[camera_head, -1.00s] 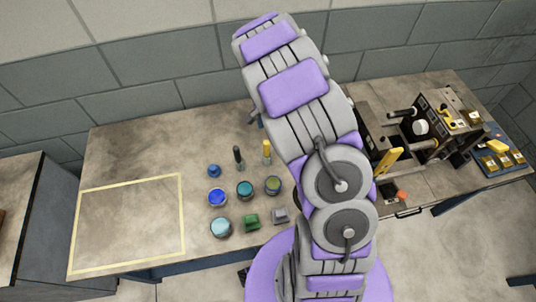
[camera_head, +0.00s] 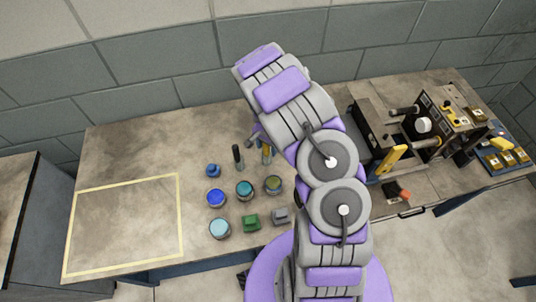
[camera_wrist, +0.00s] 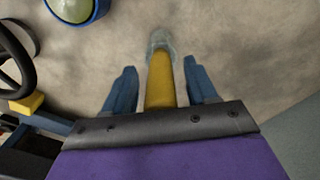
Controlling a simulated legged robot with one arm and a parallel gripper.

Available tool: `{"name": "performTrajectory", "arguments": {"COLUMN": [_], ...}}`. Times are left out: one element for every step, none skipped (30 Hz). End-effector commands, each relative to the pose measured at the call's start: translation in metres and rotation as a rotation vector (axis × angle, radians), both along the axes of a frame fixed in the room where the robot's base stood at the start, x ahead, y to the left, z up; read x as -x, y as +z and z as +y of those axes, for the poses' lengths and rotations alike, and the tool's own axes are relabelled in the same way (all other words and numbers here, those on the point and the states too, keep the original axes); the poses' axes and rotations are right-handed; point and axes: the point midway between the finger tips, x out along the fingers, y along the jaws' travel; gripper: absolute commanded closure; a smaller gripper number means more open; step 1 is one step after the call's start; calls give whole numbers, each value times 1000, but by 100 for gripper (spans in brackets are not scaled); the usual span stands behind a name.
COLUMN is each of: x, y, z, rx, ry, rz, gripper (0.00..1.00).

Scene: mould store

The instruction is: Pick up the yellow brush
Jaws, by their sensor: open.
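The yellow brush (camera_head: 266,155) stands on the workbench (camera_head: 130,150), right of a dark brush (camera_head: 238,157). In the wrist view the yellow brush (camera_wrist: 160,80) lies between the two blue fingers, its pale clear end pointing away from the wrist. My gripper (camera_wrist: 160,85) is open, with a gap on each side of the yellow handle. In the head view my gripper (camera_head: 259,140) is at the brush's upper part and is partly hidden by my arm.
Several paint pots, such as a blue one (camera_head: 216,198) and a teal one (camera_head: 244,190), stand in front of the brushes. A green block (camera_head: 250,222) and a grey block (camera_head: 280,216) are nearer the front edge. A yellow-outlined area (camera_head: 179,215) at left is empty. Machinery (camera_head: 425,125) stands at right.

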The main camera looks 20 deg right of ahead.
Motion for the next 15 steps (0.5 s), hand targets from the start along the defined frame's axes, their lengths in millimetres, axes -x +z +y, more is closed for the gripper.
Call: {"name": "performTrajectory", "arguments": {"x": [0, 0, 0, 0, 0, 0, 0, 0, 0, 0, 0, 0, 0, 0, 0], "y": [-4, -4, -4, -4, -3, -3, -4, -3, -4, -4, -4, -4, -4, -4, -4], "z": [1, 1, 1, 1, 0, -2, -3, -3, -4, -4, -5, -6, -6, -6, -6], "rx": [1, 1, 1, 0, -1, -3, -4, -4, -5, -6, -6, -7, -7, -7, -7], "ry": [2, 2, 2, 2, 1, 1, 1, 0, 0, 0, 0, 0, 0, 0, 0], "rz": [1, 1, 1, 0, 0, -1, 0, -1, 0, 0, -1, 0, 0, 0, 0], "gripper": [43, 43, 43, 43, 43, 43, 43, 46, 50, 52, 55, 59, 62, 65, 69]}}
